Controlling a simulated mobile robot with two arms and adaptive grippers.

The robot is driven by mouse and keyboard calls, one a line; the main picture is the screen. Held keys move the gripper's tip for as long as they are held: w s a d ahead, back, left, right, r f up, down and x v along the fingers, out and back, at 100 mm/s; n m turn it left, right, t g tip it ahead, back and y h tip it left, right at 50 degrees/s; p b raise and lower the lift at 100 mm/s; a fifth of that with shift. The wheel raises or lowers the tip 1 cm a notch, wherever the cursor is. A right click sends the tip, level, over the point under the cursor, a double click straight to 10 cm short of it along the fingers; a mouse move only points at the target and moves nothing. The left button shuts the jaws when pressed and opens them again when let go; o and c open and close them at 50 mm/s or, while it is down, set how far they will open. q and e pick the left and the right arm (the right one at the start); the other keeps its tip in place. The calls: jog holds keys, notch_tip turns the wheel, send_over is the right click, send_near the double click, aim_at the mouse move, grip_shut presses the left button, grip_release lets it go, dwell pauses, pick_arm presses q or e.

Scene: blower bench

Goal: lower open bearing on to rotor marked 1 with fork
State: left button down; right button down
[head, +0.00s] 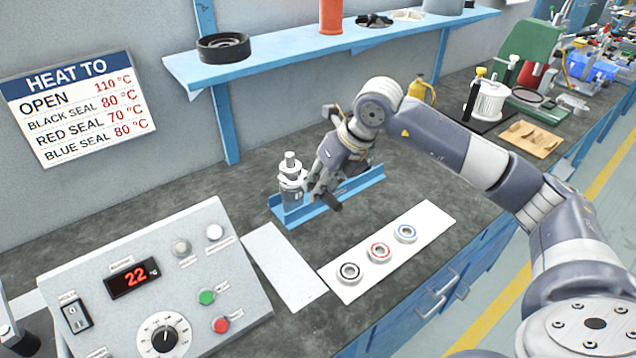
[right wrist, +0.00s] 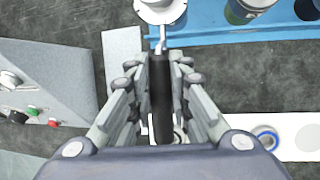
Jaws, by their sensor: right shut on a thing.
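My right gripper (head: 325,186) is shut on the black handle (right wrist: 161,98) of the fork, close to the right of a silver rotor (head: 291,190). The rotor stands upright in the blue rack (head: 370,182). In the right wrist view the fork's thin bent metal end (right wrist: 160,42) reaches toward a pale round part (right wrist: 160,10) at the rotor's top. Silver ring shapes show around the rotor's upper part. I cannot tell which is the open bearing, or whether it rests on the rotor or the fork. The marking 1 is not readable. My left gripper is not in view.
Bearings with black (head: 348,272), red (head: 379,252) and blue (head: 406,233) seals lie on a white board (head: 436,222). A heater panel (head: 200,275) reading 22 stands at left. A blue shelf (head: 270,62) overhangs the bench. A pale plate (head: 283,268) lies bare before the rack.

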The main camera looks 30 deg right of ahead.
aim_at(337, 201)
jog(key=shift+s+d+b, duration=0.2)
jog(key=shift+s+b, duration=0.4)
jog(key=shift+s, duration=0.8)
jog(key=shift+s+d+b, duration=0.2)
jog(key=shift+s+b, duration=0.4)
jog(key=shift+s, duration=0.8)
jog(key=shift+r, duration=0.1)
jog(key=p+v, duration=0.1)
jog(key=v, duration=0.1)
jog(key=a+p+v, duration=0.1)
jog(key=v, duration=0.2)
jog(key=shift+r+p, duration=0.25)
jog(key=shift+p, duration=0.1)
jog(key=shift+f, duration=0.1)
